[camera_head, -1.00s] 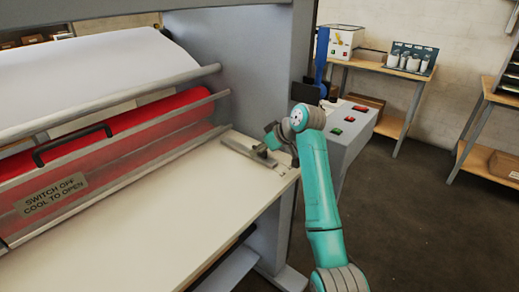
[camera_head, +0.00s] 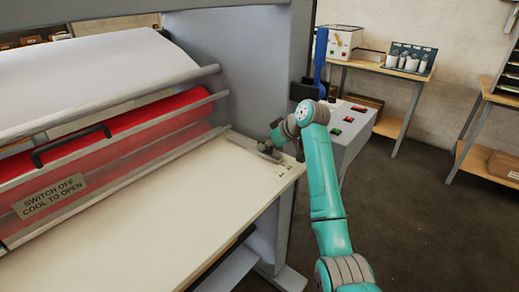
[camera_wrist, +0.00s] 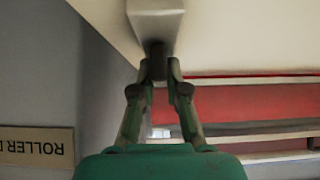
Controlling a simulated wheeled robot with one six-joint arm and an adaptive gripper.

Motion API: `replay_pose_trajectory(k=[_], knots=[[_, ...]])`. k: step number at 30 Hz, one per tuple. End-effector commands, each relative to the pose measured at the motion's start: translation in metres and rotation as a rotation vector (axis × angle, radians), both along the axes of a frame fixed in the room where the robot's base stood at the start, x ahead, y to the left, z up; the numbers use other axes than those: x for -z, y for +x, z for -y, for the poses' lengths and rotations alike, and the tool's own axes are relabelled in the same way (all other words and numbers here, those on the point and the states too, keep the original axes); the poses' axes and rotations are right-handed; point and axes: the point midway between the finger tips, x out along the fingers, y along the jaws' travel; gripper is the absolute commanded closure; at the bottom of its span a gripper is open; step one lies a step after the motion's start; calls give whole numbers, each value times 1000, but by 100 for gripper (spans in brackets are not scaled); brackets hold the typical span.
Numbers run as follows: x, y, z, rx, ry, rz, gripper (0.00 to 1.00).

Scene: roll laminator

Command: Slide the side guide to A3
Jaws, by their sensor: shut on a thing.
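The side guide (camera_head: 250,147) is a grey bar lying across the right end of the pale feed table (camera_head: 160,210). My gripper (camera_head: 272,146) is at the guide's near end, with my arm partly covering it. In the wrist view, my gripper (camera_wrist: 158,72) is shut on a small dark knob (camera_wrist: 155,48) under the pale end block of the guide (camera_wrist: 155,18). Small dark size marks (camera_head: 285,170) show on the table near its right edge, in front of the guide; they are too small to read.
A control box with buttons (camera_head: 345,130) is to the right.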

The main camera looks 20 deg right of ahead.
Motion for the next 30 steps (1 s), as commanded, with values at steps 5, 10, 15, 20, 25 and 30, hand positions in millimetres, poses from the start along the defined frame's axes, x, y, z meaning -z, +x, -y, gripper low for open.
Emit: replay_pose_trajectory(k=[5,10,15,20,25,30], knots=[[-1,8,11,1,1,2,100],[-1,8,12,3,-1,4,100],[-1,8,12,5,-1,5,64],[-1,8,11,1,0,2,61],[-1,7,11,1,1,2,61],[-12,-1,18,2,1,3,61]])
